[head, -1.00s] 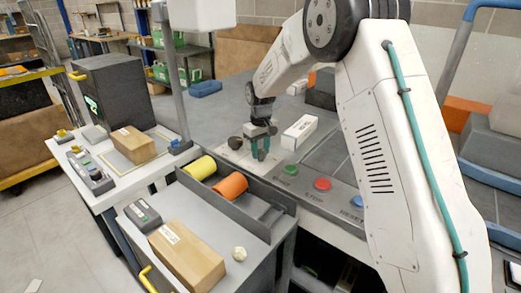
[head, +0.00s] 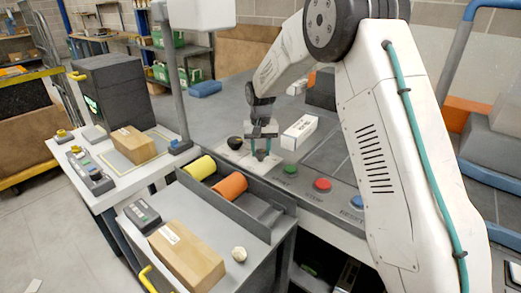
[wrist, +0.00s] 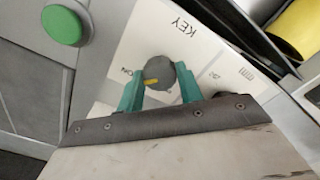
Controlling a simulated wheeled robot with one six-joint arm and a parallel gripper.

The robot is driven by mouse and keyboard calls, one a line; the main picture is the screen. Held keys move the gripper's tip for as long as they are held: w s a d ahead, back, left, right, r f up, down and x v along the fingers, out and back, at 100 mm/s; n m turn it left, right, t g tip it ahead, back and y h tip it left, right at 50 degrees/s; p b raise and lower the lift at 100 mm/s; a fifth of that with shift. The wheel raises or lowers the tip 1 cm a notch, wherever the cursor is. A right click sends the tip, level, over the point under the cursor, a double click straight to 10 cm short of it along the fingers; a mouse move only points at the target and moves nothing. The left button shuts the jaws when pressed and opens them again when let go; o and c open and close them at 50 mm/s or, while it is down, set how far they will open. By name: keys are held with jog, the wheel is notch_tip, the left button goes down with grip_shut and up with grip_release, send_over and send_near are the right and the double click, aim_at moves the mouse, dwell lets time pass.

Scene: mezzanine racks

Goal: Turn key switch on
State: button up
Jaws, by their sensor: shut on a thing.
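The key switch (wrist: 160,72) is a dark grey round knob with a yellow mark, on a white plate (wrist: 195,48) lettered KEY. In the wrist view my gripper (wrist: 157,80) has its teal fingers on either side of the knob, shut on it. The yellow mark points left in that view, toward a small printed label that looks like ON. In the head view my gripper (head: 261,150) reaches down to the plate on the counter, with the dark knob just visible between the fingers.
A black knob (head: 235,142) stands just left of my gripper. Green (head: 290,170), red (head: 322,185) and blue (head: 357,201) buttons line the counter edge to the right. A white box (head: 299,131) lies behind. Yellow (head: 200,168) and orange (head: 230,186) rolls sit in a tray in front.

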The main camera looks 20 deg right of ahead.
aim_at(260, 151)
dwell(0.3)
jog(key=o, duration=1)
jog(key=shift+r, duration=0.1)
notch_tip(260, 151, up, 8)
jog(key=shift+f, duration=0.15)
jog(key=s+d+r, duration=0.1)
jog(key=s+r, duration=0.2)
jog(key=s, duration=1.2)
jog(key=s+d+r+n+t, duration=0.1)
jog(key=s+r, duration=0.3)
jog(key=s, duration=1.1)
jog(key=s+d+r+n, duration=0.1)
jog(key=s+r, duration=0.2)
jog(key=s, duration=1.3)
jog(key=shift+r, duration=0.4)
